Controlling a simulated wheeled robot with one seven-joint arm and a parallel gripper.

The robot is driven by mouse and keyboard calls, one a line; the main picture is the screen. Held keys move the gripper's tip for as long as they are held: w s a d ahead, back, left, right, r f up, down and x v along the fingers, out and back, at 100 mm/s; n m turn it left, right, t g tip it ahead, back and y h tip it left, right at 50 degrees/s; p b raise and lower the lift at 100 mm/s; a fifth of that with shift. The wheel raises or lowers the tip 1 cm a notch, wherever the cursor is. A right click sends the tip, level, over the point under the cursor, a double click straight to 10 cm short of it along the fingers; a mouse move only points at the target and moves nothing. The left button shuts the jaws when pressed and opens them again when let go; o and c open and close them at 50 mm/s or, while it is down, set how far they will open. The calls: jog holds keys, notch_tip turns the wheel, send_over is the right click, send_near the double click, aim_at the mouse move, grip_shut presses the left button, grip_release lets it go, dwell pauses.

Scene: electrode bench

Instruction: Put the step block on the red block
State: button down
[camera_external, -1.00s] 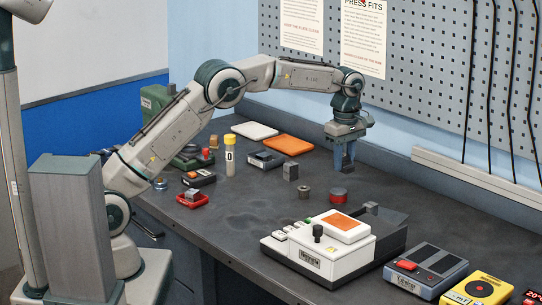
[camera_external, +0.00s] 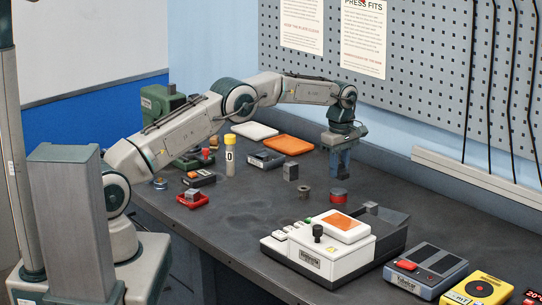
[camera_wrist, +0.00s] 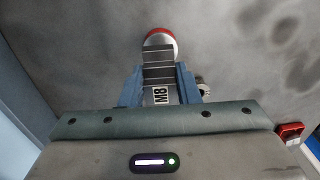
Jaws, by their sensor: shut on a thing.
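My gripper (camera_external: 340,174) points down over the bench, its blue fingers shut on the step block (camera_wrist: 158,70). The step block is grey metal with stepped ridges and an "M8" label, between the fingers in the wrist view. In the outside view the fingers mostly hide it. The red block (camera_external: 338,197) is a short, round red piece with a grey top, just below the fingertips. Its red rim (camera_wrist: 158,32) shows beyond the far end of the step block in the wrist view. I cannot tell whether the two touch.
A grey upright block (camera_external: 290,172) and a small grey cylinder (camera_external: 304,193) stand left of the red block. A white machine with an orange pad (camera_external: 340,226) stands in front. The bench at front left is clear.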

aim_at(339, 178)
jog(key=shift+f+p, duration=0.65)
jog(key=shift+f, duration=1.3)
jog(key=shift+f, duration=0.15)
jog(key=c, duration=1.1)
grip_release()
